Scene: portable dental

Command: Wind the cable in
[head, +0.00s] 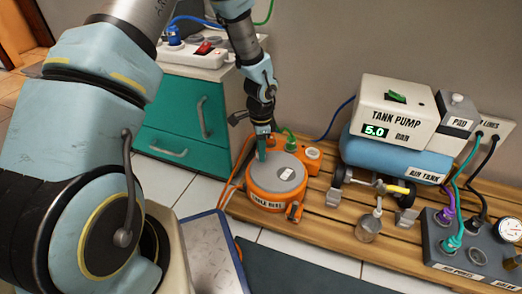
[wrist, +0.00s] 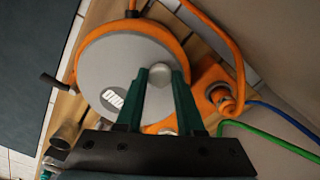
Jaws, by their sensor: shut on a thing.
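The orange cable reel (head: 264,203) stands on the wooden slatted platform, with a grey round top (head: 278,178) that bears a small white label. In the wrist view the grey disc (wrist: 108,62) and orange rim show close up. My gripper (head: 262,157) reaches down from above at the reel's rear left edge. Its green fingers are shut on a round grey knob (wrist: 158,76) on the disc. The orange cable (head: 237,172) runs along the reel's left side in the head view, and it also loops at the upper right in the wrist view (wrist: 228,42).
An air tank with a tank pump (head: 396,107) stands right of the reel on the slatted platform (head: 322,228). An orange fitting (head: 307,157) with a green line sits behind the reel. A teal drawer cabinet (head: 185,120) stands behind left, and a grey port box (head: 470,250) at right.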

